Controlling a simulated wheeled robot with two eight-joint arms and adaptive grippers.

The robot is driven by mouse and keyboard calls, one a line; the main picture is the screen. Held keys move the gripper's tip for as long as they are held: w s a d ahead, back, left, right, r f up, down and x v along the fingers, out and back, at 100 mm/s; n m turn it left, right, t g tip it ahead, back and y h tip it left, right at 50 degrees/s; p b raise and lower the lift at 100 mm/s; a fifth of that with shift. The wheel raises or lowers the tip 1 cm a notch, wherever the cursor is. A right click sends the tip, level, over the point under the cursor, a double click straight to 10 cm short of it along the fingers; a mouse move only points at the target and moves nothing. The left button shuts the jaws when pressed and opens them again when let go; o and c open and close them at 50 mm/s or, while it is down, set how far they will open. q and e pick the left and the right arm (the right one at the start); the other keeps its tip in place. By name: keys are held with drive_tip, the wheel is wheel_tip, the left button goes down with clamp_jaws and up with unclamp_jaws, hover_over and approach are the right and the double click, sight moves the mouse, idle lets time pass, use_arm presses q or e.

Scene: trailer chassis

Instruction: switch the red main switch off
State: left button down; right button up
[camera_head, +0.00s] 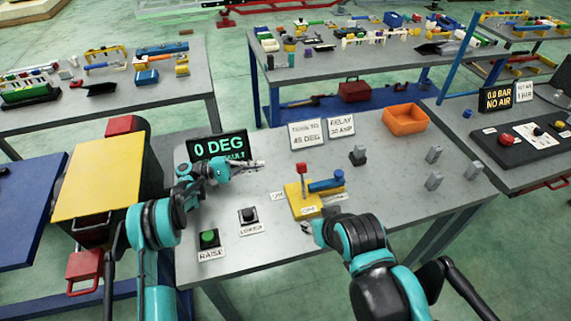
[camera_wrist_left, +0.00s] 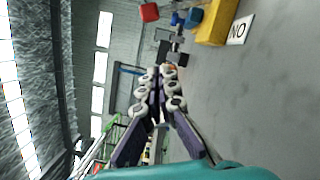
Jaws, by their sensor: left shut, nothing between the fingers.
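The red main switch (camera_head: 301,172) is a red-topped lever standing roughly upright on a yellow block (camera_head: 296,203) on the grey table. In the left wrist view a red knob (camera_wrist_left: 149,12) shows beside the yellow block (camera_wrist_left: 214,22). A blue handle (camera_head: 325,184) sits on the block's right part. A white label (camera_head: 277,196) lies at its left. My left gripper (camera_head: 260,165) is shut and empty, left of the switch and apart from it; its closed fingers (camera_wrist_left: 160,85) fill the middle of the wrist view. My right gripper (camera_head: 314,230) is close to the block's front, mostly hidden by its wrist.
A black "0 DEG" display (camera_head: 219,147) stands behind my left gripper. A green RAISE button (camera_head: 208,238) and a black LOWER button (camera_head: 248,216) are at the front left. White signs (camera_head: 306,133) and an orange bin (camera_head: 405,119) stand behind. Grey blocks (camera_head: 433,180) lie at right.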

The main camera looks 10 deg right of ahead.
sight(303, 182)
use_arm(q)
drive_tip(key=shift+d, duration=0.15)
drive_tip(key=b+x, duration=0.1)
drive_tip(key=x, duration=0.9)
drive_tip(key=shift+s+b, duration=0.2)
drive_tip(key=shift+b, duration=0.2)
drive_tip(key=shift+s+r, duration=0.45)
drive_tip(key=shift+s, duration=0.4)
drive_tip(key=shift+s+r, duration=0.45)
drive_tip(key=shift+s, duration=0.35)
drive_tip(key=shift+s+r, duration=0.1)
